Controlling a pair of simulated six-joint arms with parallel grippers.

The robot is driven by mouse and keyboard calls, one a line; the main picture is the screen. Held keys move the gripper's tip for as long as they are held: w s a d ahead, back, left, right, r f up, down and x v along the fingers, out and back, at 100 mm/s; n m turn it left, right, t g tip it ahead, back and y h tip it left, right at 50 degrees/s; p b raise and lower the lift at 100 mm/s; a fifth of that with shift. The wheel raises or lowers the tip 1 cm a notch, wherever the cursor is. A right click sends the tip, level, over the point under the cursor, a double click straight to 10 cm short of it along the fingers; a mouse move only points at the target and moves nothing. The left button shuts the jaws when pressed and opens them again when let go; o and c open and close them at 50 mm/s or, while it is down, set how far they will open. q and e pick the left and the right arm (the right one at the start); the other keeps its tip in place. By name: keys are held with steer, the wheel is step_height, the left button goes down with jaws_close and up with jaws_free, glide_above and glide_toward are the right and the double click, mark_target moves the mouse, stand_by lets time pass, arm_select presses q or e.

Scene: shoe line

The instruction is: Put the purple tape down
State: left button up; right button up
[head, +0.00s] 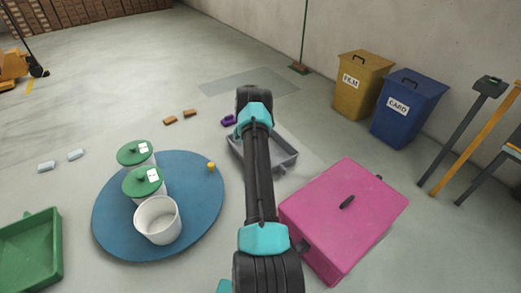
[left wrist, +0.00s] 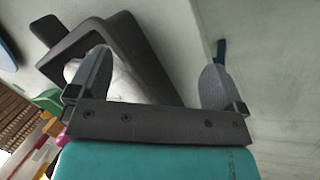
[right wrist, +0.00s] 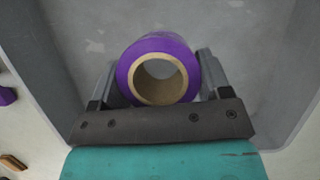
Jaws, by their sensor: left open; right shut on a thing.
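The purple tape (right wrist: 187,55) is a roll with a tan cardboard core, in the right wrist view. My right gripper (right wrist: 156,66) is shut on it, one finger on each side. The roll is over the floor of a grey tray (right wrist: 270,50); I cannot tell whether it touches. In the head view the tray (head: 283,163) is partly behind my arm, which hides the held roll. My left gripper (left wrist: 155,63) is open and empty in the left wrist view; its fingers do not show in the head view.
A pink box (head: 330,205) stands right of the tray. A blue round mat (head: 185,180) with white tubs is to the left. Another purple item (head: 229,120) and brown blocks (head: 170,120) lie beyond. Yellow (head: 358,95) and blue bins (head: 400,115) stand by the wall.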

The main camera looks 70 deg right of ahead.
steer(key=shift+f, duration=1.85)
steer(key=o, duration=0.9)
steer(key=shift+f, duration=0.15)
steer(key=shift+o, duration=0.2)
steer(key=v, duration=1.2)
steer(key=shift+s, duration=0.1)
